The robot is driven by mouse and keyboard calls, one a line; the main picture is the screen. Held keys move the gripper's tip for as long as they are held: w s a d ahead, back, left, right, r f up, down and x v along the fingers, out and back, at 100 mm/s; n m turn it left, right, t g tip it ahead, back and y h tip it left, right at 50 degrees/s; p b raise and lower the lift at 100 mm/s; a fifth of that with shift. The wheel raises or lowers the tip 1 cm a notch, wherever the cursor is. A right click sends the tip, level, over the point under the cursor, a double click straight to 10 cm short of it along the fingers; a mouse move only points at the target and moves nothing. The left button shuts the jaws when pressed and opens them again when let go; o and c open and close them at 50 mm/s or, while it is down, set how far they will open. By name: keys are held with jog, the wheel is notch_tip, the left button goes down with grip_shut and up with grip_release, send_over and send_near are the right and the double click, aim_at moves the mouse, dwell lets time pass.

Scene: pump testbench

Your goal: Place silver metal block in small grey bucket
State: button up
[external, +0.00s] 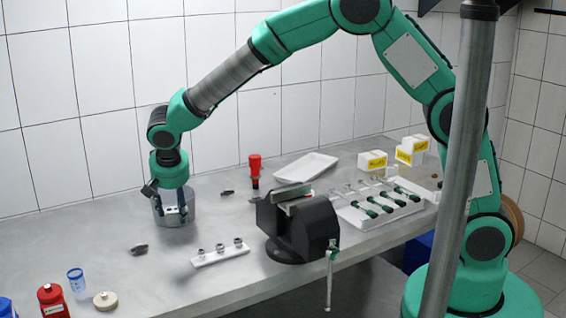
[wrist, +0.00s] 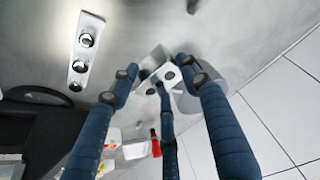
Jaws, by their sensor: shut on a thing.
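The small grey bucket (external: 189,216) stands on the bench at the left, near the wall. My gripper (external: 175,211) points down at the bucket, its fingers overlapping the bucket's outline in the external view. In the wrist view, my gripper (wrist: 158,72) is shut on the silver metal block (wrist: 152,62), which sits between the fingertips. Part of the grey bucket (wrist: 207,98) shows behind the right finger there. The block is hard to make out in the external view. I cannot tell how far the fingers reach into the bucket.
A white strip with metal fittings (external: 221,255) lies right of the bucket, before a black vise (external: 300,228). A small dark part (external: 139,249) lies at the front left. A red bottle (external: 255,168) and white tray (external: 306,167) stand farther back. Bench around the bucket is mostly clear.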

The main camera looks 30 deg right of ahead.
jog(key=w+d+r+m+p, duration=0.1)
jog(key=d+r, duration=0.1)
jog(key=d, duration=0.4)
jog(key=w+d+r+p, duration=0.1)
jog(key=d+r, duration=0.1)
jog(key=d, duration=0.4)
jog(key=shift+d+r+m+h, duration=0.25)
jog(key=shift+r+m+h, duration=0.05)
jog(key=shift+m, duration=0.1)
jog(key=shift+w, duration=0.15)
jog(key=w+a, duration=0.4)
jog(key=w, duration=0.3)
jog(key=w+a+f+b, duration=0.1)
jog(key=w+a, duration=0.2)
jog(key=w, duration=0.4)
jog(key=shift+a+f, duration=0.25)
jog(key=shift+a, duration=0.15)
jog(key=shift+s+f, duration=0.1)
jog(key=shift+f+b, duration=0.45)
jog(key=shift+f, duration=1.2)
jog(key=shift+f+b, duration=0.45)
jog(key=shift+f, duration=0.2)
jog(key=o, duration=1.4)
jog(key=shift+r, duration=0.2)
